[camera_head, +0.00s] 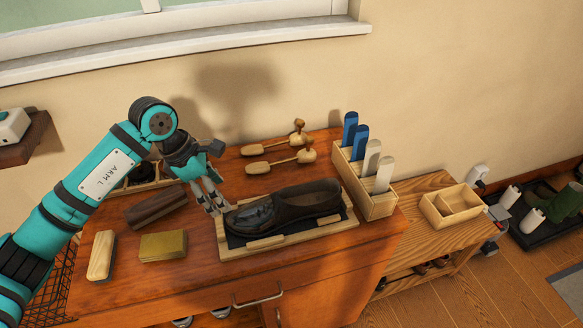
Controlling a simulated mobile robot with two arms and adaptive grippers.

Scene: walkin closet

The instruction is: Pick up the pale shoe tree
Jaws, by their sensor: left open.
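Two wooden shoe trees with knobbed ends lie side by side at the back of the brown cabinet top. The front one (270,165) and the rear one (273,147) are both light wood; I cannot tell for sure which is the pale one. My left gripper (217,207) is open and points down, left of and nearer than the shoe trees. Its fingertips are by the toe of a dark leather shoe (300,202); whether they touch it I cannot tell. Nothing shows between the fingers. My right gripper is out of view.
The shoe rests on a wood-framed tray (290,238). A wooden holder (378,208) with blue and white upright pieces stands right. A dark brown block (156,206), an olive block (163,245) and a pale brush-like block (101,256) lie left. The wall is close behind.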

